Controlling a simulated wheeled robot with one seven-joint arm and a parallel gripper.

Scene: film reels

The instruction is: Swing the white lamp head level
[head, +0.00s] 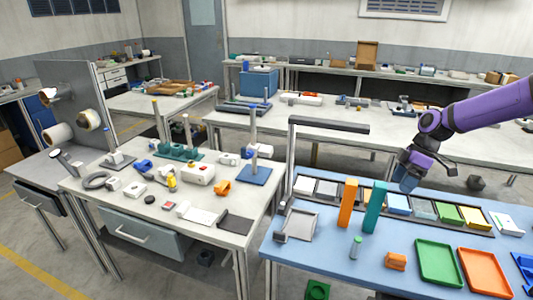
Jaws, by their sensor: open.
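I cannot pick out the white lamp head with certainty. A small bright white piece (48,93) sticks out from the upright grey panel at the far left, and its tilt is too small to read. A dark tilted piece with a pale end (65,160) stands on the grey bench below the panel. My gripper (408,178) hangs from my purple arm at the right, above the back of the blue table, far from both. It is open, and I see nothing held in it. Its fingertips are hard to make out.
The blue table (335,257) carries an orange block (348,203), a teal block (374,207), a green tray (438,263) and an orange tray (485,271). A dark bar (328,125) on a post rises behind it. The white table (130,205) at left is cluttered.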

